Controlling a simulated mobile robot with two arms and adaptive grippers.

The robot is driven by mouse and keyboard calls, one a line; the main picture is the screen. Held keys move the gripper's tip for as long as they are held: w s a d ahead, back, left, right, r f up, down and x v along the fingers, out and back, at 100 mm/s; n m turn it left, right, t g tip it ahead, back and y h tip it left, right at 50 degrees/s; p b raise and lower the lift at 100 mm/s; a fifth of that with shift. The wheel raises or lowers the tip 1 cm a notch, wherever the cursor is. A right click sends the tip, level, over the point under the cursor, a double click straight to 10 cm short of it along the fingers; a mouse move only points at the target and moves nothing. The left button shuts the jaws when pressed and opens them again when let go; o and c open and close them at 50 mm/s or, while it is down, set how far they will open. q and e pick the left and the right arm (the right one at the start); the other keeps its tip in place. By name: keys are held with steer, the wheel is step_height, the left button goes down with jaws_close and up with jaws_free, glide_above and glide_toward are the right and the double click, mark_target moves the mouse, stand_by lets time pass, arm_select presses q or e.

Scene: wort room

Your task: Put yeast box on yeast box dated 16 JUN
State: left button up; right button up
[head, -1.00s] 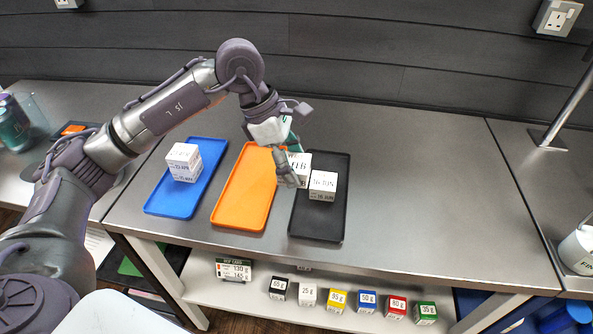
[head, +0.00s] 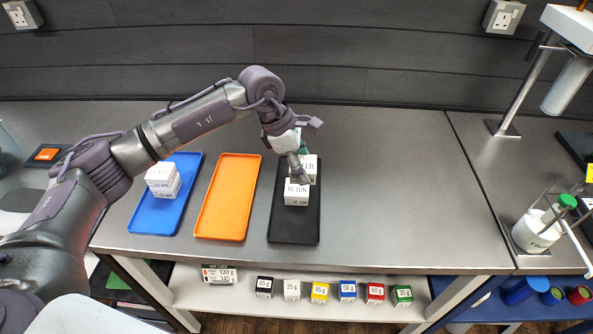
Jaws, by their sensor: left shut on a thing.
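My left gripper (head: 301,162) is shut on a white yeast box (head: 310,170) with dark print, partly hidden by a finger. It is over the black tray (head: 293,235). The white yeast box dated 16 JUN (head: 297,195) sits on that tray, just in front of the held box in the picture. The two overlap in view, and I cannot tell whether they touch. Another stack of white boxes (head: 163,180) stands on the blue tray (head: 150,221). My right gripper is not in view.
The orange tray (head: 227,197) between the other two is empty. The steel bench (head: 390,190) is clear to the right of the black tray. Several small coloured weight-marked boxes stand on the shelf below.

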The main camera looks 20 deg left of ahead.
mark_target(297, 187)
arm_select(q)
steer(key=shift+w+a+f, duration=0.2)
steer(key=shift+a+f, duration=0.25)
steer(key=shift+a, duration=0.3)
step_height(297, 187, down, 4)
steer(key=shift+r+p, duration=0.15)
steer(key=shift+p, duration=0.9)
steer(key=shift+f, duration=0.35)
steer(key=o, duration=0.7)
steer(key=shift+f+b, duration=0.1)
steer(key=shift+b, duration=0.2)
steer(key=o, duration=0.5)
